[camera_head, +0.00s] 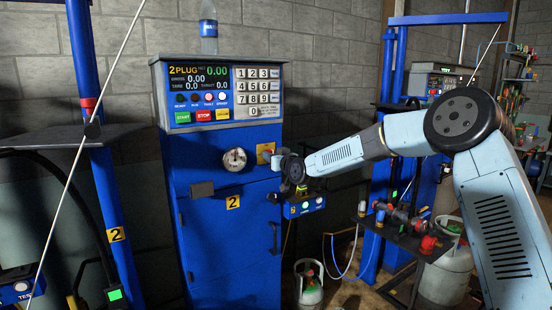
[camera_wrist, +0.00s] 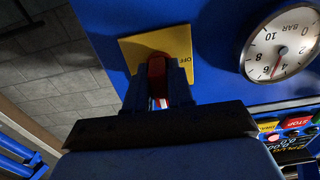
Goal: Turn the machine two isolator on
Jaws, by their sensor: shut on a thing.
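Machine two is a blue cabinet (camera_head: 231,235) with a yellow "2" label, in the middle left of the head view. Its isolator is a red knob (camera_wrist: 157,68) on a yellow plate (camera_wrist: 182,40); the plate also shows in the head view (camera_head: 265,148). The word "OFF" appears upside down beside the knob in the wrist view. My gripper (camera_wrist: 158,88) is shut on the red knob, one finger on each side. In the head view my gripper (camera_head: 278,160) is at the plate and covers part of it. The knob's exact angle is partly hidden by the fingers.
A round pressure gauge (camera_wrist: 281,45) is close beside the isolator plate. A keypad and display panel (camera_head: 220,95) sits above, with a bottle (camera_head: 208,28) on top. A small button box (camera_head: 305,205) is below my gripper. A gas cylinder (camera_head: 309,284) stands on the floor.

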